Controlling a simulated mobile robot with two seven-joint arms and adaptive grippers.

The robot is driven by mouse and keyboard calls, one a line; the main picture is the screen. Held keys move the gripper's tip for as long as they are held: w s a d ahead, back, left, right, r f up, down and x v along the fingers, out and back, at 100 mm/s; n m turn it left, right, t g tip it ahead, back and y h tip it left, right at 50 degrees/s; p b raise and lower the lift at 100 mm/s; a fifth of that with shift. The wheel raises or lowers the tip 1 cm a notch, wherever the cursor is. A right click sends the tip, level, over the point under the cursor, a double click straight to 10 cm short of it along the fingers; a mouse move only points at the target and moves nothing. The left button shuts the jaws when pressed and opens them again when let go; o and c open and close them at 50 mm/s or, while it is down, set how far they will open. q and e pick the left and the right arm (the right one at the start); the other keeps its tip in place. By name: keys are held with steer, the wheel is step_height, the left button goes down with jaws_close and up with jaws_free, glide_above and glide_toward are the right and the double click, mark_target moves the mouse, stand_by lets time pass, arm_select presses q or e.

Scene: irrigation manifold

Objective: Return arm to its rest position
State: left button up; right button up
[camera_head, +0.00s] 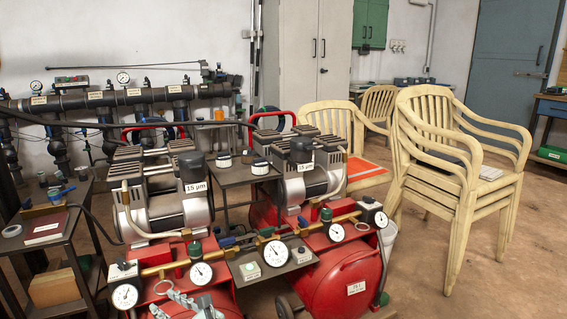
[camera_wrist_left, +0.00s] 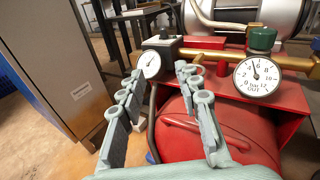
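My left gripper (camera_head: 182,300) shows at the bottom edge of the head view, in front of the left red compressor tank (camera_head: 222,298). In the left wrist view its two grey-green fingers (camera_wrist_left: 159,72) stand apart with nothing between them. Beyond the fingertips are a small white pressure gauge (camera_wrist_left: 149,64) and the red tank (camera_wrist_left: 185,130). A larger gauge (camera_wrist_left: 257,76) with a green knob above it is to the right. I cannot tell how far the fingers are from the tank. My right gripper is not in view.
A second red compressor (camera_head: 345,278) stands to the right, with brass manifolds and gauges on both. A dark side table (camera_head: 40,243) is at left. Stacked cream chairs (camera_head: 465,165) stand at right, with bare floor (camera_head: 510,265) in front. A grey cabinet (camera_wrist_left: 62,60) is left of the fingers.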

arm_select(q)
steer(key=s+a+f+n+g+h+p, duration=0.1)
steer(key=s+a+f+n+g+h, duration=0.15)
steer(key=s+f+n, duration=0.4)
steer(key=s+a+f+n+g+h+p, duration=0.15)
steer(key=s+f+n+h, duration=0.25)
steer(key=s+f, duration=0.45)
steer(key=s+d+n+g+h, duration=0.2)
steer(key=s+n+h, duration=0.4)
steer(key=s+n, duration=0.5)
steer(key=s+d, duration=0.1)
steer(key=s, duration=0.2)
steer(key=shift+s+d+n+p, duration=0.15)
steer(key=shift+d+n+p, duration=0.05)
steer(key=shift+n+p, duration=0.15)
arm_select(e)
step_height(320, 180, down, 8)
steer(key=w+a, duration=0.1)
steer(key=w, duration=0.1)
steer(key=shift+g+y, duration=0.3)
arm_select(q)
steer(key=shift+f+h, duration=0.1)
steer(key=shift+h, duration=0.15)
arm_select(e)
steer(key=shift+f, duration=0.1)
